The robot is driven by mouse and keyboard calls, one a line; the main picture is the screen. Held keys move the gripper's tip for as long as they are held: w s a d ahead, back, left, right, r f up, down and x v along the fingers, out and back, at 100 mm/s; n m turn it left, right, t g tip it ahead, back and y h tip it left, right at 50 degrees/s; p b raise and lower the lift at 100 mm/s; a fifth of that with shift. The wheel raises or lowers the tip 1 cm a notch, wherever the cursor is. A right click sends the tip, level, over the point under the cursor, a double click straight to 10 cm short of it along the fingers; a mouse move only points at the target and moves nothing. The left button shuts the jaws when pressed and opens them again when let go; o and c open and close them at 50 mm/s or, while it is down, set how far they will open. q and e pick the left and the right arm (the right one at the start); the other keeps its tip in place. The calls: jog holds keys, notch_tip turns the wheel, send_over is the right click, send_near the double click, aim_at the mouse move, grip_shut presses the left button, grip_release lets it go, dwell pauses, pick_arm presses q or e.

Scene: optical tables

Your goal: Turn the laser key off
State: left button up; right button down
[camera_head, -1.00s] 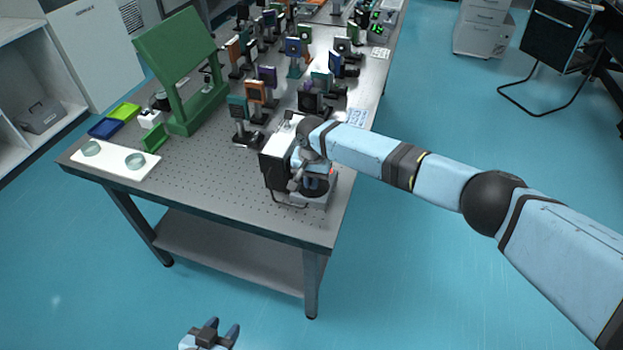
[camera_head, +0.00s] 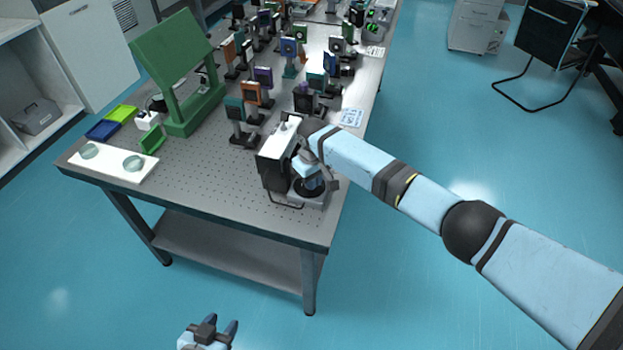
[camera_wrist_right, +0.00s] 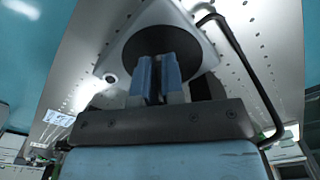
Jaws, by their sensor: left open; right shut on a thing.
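The laser unit stands at the table's near right corner. It has a dark box with a white top (camera_head: 274,160) and a low grey base (camera_head: 309,202) with a black round disc (camera_head: 299,188). My right gripper (camera_head: 313,186) points down at the disc. In the right wrist view, its two blue fingers (camera_wrist_right: 158,80) are close together over the middle of the black disc (camera_wrist_right: 190,45), on a pale square plate (camera_wrist_right: 205,22). They are shut on the laser key, which they hide; its angle cannot be told. My left gripper (camera_head: 221,332) is open and empty, low in front of the table.
Several optic mounts (camera_head: 262,80) stand behind the laser unit on the perforated table (camera_head: 215,190). A green stand (camera_head: 190,115) and a white tray with two discs (camera_head: 112,166) are at left. A black bent handle (camera_wrist_right: 245,65) runs beside the plate.

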jog(key=n, duration=0.3)
jog(key=shift+w+d+n, duration=0.1)
jog(key=shift+d+n, duration=0.05)
jog(key=shift+n, duration=0.15)
jog(key=shift+w+n, duration=0.2)
jog(key=shift+n, duration=1.4)
jog(key=c, duration=1.2)
grip_release()
jog(key=shift+d, duration=0.1)
jog(key=shift+c, duration=0.2)
jog(key=shift+r, duration=0.1)
notch_tip(320, 180, up, 14)
jog(key=b, duration=0.1)
